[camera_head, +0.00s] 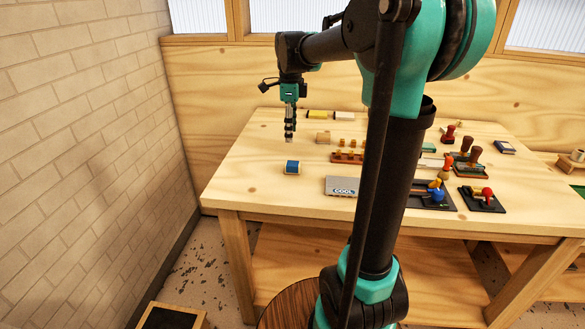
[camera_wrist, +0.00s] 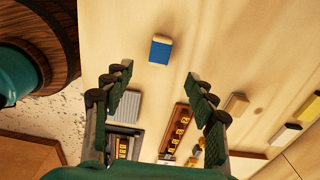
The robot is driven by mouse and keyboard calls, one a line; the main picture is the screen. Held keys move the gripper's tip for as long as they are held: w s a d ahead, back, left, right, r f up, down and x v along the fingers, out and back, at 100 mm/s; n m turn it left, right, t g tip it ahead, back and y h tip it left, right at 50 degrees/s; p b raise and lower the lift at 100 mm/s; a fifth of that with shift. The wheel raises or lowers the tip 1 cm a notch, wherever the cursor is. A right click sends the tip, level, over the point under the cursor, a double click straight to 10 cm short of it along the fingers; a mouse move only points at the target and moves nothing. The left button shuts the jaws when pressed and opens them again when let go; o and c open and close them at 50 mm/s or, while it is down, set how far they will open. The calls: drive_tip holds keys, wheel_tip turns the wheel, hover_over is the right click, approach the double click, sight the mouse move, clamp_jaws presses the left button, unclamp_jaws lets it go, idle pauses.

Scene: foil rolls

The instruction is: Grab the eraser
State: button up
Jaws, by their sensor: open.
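The likely eraser is a small blue block (camera_head: 292,166) with a pale, cream-coloured side. It lies on the wooden table near the left front part. In the wrist view the same blue block (camera_wrist: 160,50) is beyond my fingertips, near the top centre. My gripper (camera_head: 289,139) points down above the table, and in the head view it appears just above the blue block. In the wrist view my gripper (camera_wrist: 159,73) has its two fingers wide apart with nothing between them. The block is apart from both fingers.
Stamps and tools crowd the right side. The table's left part is clear, beside a brick wall (camera_head: 90,120).

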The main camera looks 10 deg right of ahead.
hover_over(293, 163)
drive_tip(key=f, duration=0.7)
drive_tip(key=shift+s+a+f, duration=0.1)
drive_tip(key=shift+a+f, duration=0.2)
drive_tip(key=shift+f, duration=0.05)
drive_tip(key=shift+d+f, duration=0.15)
drive_tip(key=shift+f, duration=1.2)
drive_tip(key=shift+d+f, duration=0.1)
drive_tip(key=shift+f, duration=1.2)
drive_tip(key=c, duration=1.3)
drive_tip(key=shift+r, duration=0.1)
